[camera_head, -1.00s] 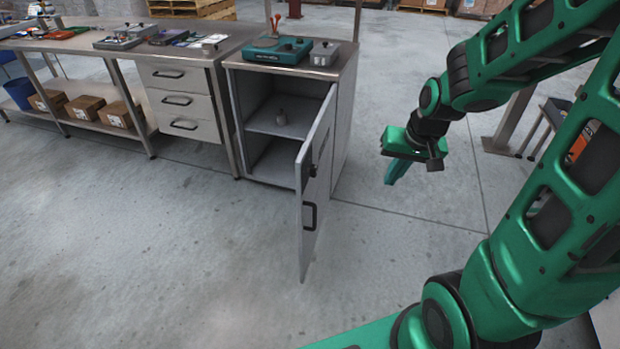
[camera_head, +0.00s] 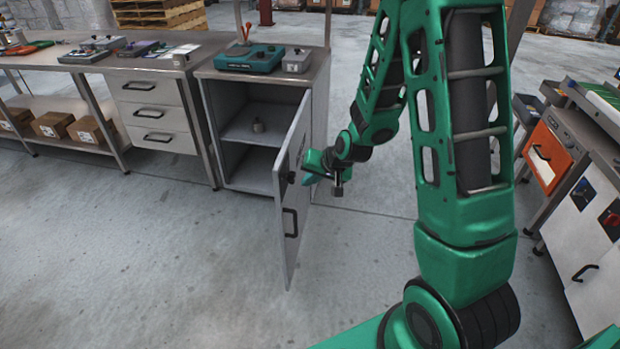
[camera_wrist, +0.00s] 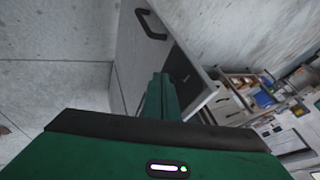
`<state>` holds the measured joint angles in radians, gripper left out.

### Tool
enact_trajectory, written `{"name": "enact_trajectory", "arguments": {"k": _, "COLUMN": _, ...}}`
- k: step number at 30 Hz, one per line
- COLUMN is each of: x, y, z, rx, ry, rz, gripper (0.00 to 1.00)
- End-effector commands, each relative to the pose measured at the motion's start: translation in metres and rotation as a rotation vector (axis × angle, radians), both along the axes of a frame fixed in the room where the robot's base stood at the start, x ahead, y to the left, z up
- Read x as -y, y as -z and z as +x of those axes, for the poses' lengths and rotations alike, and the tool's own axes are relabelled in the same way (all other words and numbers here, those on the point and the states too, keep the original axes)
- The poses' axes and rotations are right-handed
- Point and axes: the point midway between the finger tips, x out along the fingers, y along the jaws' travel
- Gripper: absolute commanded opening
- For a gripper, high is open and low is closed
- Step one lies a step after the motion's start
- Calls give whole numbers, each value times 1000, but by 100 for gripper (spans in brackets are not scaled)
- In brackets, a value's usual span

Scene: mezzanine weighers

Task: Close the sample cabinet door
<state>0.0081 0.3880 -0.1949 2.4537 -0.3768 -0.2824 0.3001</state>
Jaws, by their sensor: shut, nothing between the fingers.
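The sample cabinet's grey door (camera_head: 291,248) stands wide open, swung out toward me from the right side of the cabinet (camera_head: 322,112). Its black bar handle (camera_head: 290,222) and a dark latch are on the outer face. My gripper (camera_head: 309,179) is shut and empty on the right, outer side of the door, at about latch height. I cannot tell whether it touches the door. In the wrist view the shut green fingers (camera_wrist: 161,88) point at the grey door panel (camera_wrist: 137,62), with the black handle (camera_wrist: 150,22) beyond them.
A green scale (camera_head: 249,60) stands on top. A drawer unit (camera_head: 153,113) and bench are at left. At right are grey cabinets and an orange panel (camera_head: 546,154). The floor before the door is clear.

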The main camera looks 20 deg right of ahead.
Motion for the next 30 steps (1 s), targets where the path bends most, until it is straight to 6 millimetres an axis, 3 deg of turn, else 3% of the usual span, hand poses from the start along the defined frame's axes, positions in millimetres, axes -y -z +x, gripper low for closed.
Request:
{"name": "enact_trajectory", "arguments": {"k": 11, "x": -11, "y": 47, "z": 31, "rx": -3, "ry": -2, "rz": 0, "gripper": 0}}
{"name": "enact_trajectory", "arguments": {"k": 19, "x": -40, "y": 44, "z": 50, "rx": 1, "ry": -3, "rz": -1, "gripper": 0}}
{"name": "enact_trajectory", "arguments": {"k": 30, "x": -45, "y": 44, "z": 53, "rx": 0, "ry": 0, "rz": 0, "gripper": 0}}
